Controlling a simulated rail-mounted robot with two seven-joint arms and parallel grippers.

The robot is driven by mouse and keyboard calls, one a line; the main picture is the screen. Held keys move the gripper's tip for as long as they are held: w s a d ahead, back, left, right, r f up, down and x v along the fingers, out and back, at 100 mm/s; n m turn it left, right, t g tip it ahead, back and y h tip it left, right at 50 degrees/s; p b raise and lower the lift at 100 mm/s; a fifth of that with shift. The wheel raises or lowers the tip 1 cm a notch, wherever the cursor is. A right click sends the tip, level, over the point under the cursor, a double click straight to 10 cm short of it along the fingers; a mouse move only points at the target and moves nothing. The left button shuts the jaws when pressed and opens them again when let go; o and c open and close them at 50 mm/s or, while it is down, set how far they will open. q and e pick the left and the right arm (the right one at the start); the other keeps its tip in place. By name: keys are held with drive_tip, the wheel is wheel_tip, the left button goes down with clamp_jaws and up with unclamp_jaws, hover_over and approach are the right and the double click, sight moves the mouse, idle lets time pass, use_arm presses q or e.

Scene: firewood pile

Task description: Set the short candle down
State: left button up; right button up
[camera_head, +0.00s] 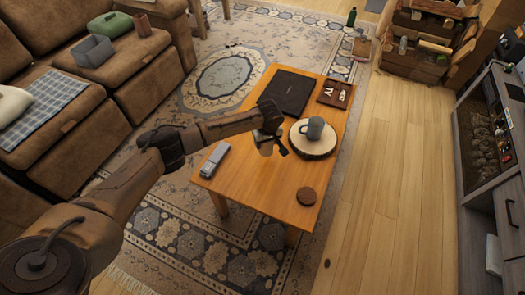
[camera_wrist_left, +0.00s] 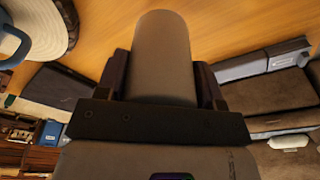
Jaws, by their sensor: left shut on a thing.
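My left gripper (camera_head: 269,138) is over the coffee table (camera_head: 245,183), between the grey box and the wood slice. It is shut on the short candle (camera_wrist_left: 163,58), a plain pale cylinder that fills the space between the fingers in the left wrist view. In the head view the candle (camera_head: 266,148) is partly hidden by the gripper, and I cannot tell whether its base touches the table. My right gripper is in neither view.
A grey box (camera_head: 214,160), black mat (camera_head: 288,92), small tray (camera_head: 335,94) and brown coaster (camera_head: 306,196) lie on the table. The table's front middle is clear.

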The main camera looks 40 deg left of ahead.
sight(262, 148)
use_arm(q)
drive_tip(key=shift+s+a+f, duration=0.2)
drive_tip(key=shift+a+f, duration=0.25)
drive_tip(key=shift+a, duration=0.3)
wheel_tip(262, 148, down, 4)
drive_tip(key=b, duration=0.4)
drive_tip(key=shift+f, duration=0.1)
drive_tip(key=shift+p, duration=0.3)
drive_tip(key=o, duration=1.1)
drive_tip(key=shift+f, duration=0.1)
drive_tip(key=shift+c, duration=0.2)
